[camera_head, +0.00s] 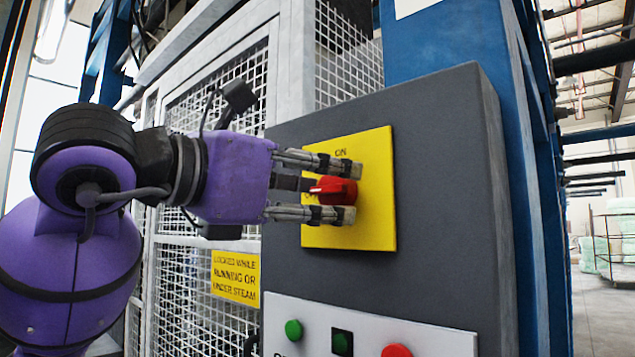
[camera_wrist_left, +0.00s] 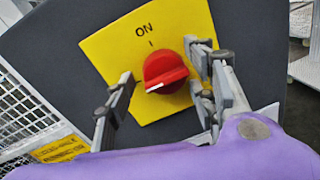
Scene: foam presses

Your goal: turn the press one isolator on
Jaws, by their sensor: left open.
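The isolator is a red rotary knob (camera_head: 337,190) on a yellow plate (camera_head: 375,220) marked ON at the top, fixed to a dark grey cabinet. My left gripper (camera_head: 348,190) is open, with its fingers above and below the knob in the head view. The left wrist view shows the red knob (camera_wrist_left: 165,72) between the spread fingers (camera_wrist_left: 160,85), its white pointer line turned to the side, away from the ON mark (camera_wrist_left: 144,30). I cannot tell whether a finger touches the knob. My right gripper is not in view.
Below on the cabinet (camera_head: 440,130) is a light panel with a green button (camera_head: 293,330), a dark switch (camera_head: 342,343) and a red button (camera_head: 397,351). A white mesh guard (camera_head: 190,290) with a yellow warning sign (camera_head: 235,277) stands left. A blue post (camera_head: 450,35) rises behind.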

